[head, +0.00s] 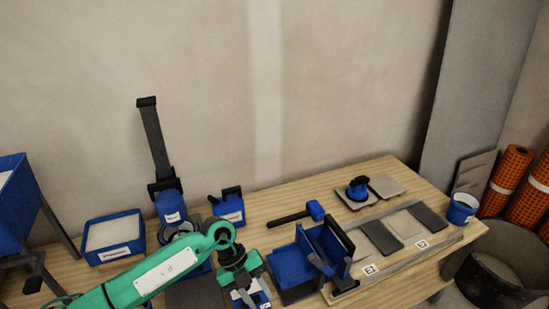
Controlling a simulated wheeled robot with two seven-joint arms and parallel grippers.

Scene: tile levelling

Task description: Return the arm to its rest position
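My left arm (150,281) is green and comes in from the lower left over the workbench (270,211). Its wrist bends down near the front edge, and my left gripper (250,291) is low in the picture, left of the blue open box. Blue and white parts show around the gripper's lower end. I cannot tell whether its fingers are apart or hold anything. My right gripper is not in view.
A blue box (290,286), a mallet (316,210), tiles (405,223), a blue suction lifter (358,189) and a blue bucket (462,209) stand on the right side. A blue tray (135,235) and a blue canister (170,206) are at left.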

